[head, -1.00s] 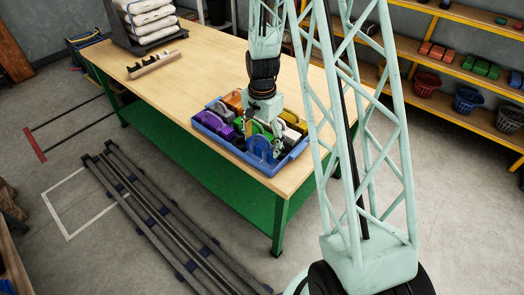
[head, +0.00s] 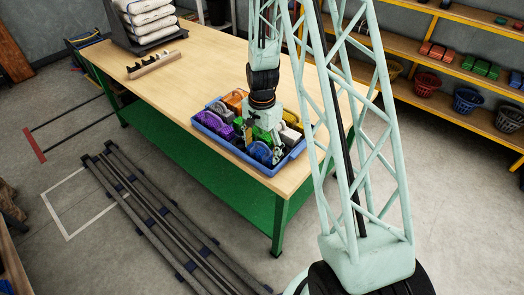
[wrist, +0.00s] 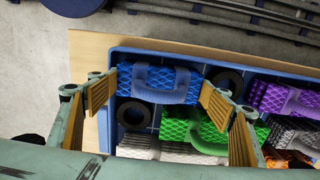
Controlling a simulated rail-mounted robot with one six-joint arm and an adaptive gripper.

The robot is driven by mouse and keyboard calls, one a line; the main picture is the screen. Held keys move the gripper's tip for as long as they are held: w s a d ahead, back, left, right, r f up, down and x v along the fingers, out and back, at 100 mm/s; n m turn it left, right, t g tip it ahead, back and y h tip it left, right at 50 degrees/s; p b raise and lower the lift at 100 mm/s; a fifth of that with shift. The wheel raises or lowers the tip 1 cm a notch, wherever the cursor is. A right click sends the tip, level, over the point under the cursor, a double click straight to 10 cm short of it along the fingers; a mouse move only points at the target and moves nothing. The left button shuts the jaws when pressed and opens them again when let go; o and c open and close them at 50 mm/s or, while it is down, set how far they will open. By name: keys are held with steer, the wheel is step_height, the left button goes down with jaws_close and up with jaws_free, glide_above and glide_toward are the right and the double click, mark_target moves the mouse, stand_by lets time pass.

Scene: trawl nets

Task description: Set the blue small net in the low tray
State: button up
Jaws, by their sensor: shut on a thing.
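The blue small net (wrist: 165,84), a bundle with a loop handle on top, is between the two fingers of my gripper (wrist: 158,92) in the wrist view. The fingers are shut on its two ends. In the head view my gripper (head: 264,138) is low at the near side of the blue tray (head: 232,153), and the blue net (head: 260,153) shows just below it. The net is within the tray's outline, by its near wall (wrist: 245,68). I cannot tell whether it rests on the tray floor.
The tray also holds purple (wrist: 285,98), green (wrist: 205,125), orange (head: 235,99) and pale nets, close beside the blue one. Dark rings (wrist: 134,114) lie near it. The tabletop (head: 165,98) left of the tray is largely clear. A notched wooden rack (head: 155,64) stands farther back.

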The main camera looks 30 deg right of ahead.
steer(key=shift+f, duration=0.25)
steer(key=o, duration=0.9)
steer(key=shift+r, duration=0.2)
steer(key=shift+r+p, duration=0.45)
steer(key=shift+r, duration=5.55)
steer(key=shift+r, duration=0.1)
